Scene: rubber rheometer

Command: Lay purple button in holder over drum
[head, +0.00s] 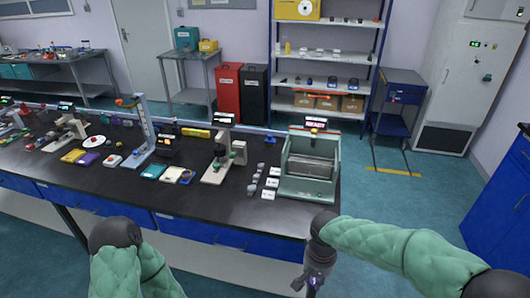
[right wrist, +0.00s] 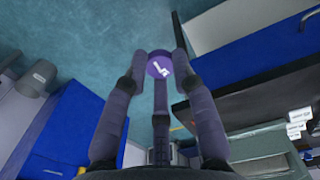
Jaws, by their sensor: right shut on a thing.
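My right gripper (head: 313,281) hangs low in front of the bench's right end, below the bench top. In the right wrist view its fingers (right wrist: 160,75) are closed around a round purple button (right wrist: 159,66) with a white mark on its face. In the head view the button is too small to tell apart from the fingers. A pale green machine (head: 291,186) with an open front stands at the right end of the bench, and a grey part that may be the drum (head: 312,168) lies inside it. I cannot make out the holder clearly. My left gripper is out of view.
The dark bench top (head: 232,204) has a clear strip along its front edge. White labelled blocks (head: 268,195) and small grey pieces stand left of the machine, beside a microscope-like stand (head: 219,165). Blue drawers (head: 270,218) lie under the bench. Floor to the right is open.

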